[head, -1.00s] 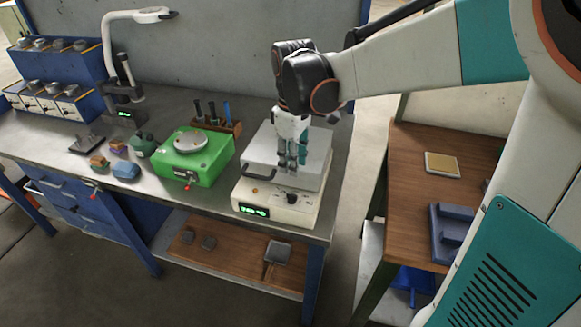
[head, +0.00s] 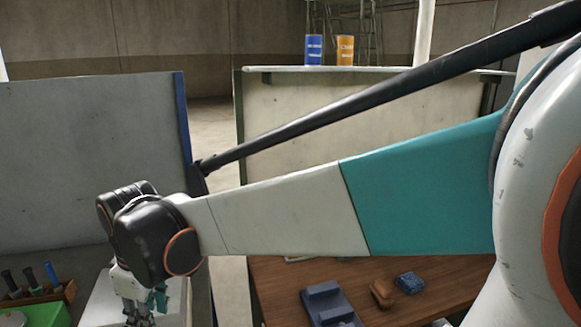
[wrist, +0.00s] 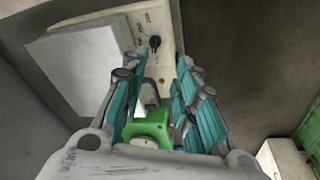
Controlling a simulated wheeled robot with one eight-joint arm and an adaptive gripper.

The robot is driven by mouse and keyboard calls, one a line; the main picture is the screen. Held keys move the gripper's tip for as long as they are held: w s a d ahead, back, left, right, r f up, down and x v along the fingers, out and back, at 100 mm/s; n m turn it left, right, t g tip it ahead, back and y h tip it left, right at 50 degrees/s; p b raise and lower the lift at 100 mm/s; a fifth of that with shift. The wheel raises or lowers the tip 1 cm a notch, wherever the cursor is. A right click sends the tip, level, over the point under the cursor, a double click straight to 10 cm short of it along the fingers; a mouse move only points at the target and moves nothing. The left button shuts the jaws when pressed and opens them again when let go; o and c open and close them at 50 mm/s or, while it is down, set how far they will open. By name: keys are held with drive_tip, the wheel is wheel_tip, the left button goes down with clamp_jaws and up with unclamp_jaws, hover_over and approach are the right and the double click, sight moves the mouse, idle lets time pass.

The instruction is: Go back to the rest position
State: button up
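My gripper (head: 138,305) hangs at the lower left of the head view, pointing down, with its fingertips near the bottom edge. It is in front of the pale furnace box (head: 100,296). In the wrist view my gripper (wrist: 160,82) has its teal fingers apart, and I see nothing clamped between their tips. The pale furnace box (wrist: 80,68) and its panel with a black knob (wrist: 155,42) lie beyond the fingers. A green piece (wrist: 150,127) shows between the finger bases; I cannot tell what it belongs to.
A rack of hand tools (head: 38,297) and a green unit (head: 35,315) are at the lower left. A wooden table (head: 272,278) holds a grey-blue fixture (head: 328,303), a brown piece (head: 381,292) and a blue piece (head: 407,282).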

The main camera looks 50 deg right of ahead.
drive_tip(key=s+m+t+b, duration=0.1)
drive_tip(key=s+m+t, duration=0.3)
drive_tip(key=s, duration=0.6)
drive_tip(key=shift+f+m+t, duration=0.3)
drive_tip(key=shift+f+m, duration=0.1)
drive_tip(key=shift+m, duration=0.6)
drive_tip(key=shift+s+a, duration=0.1)
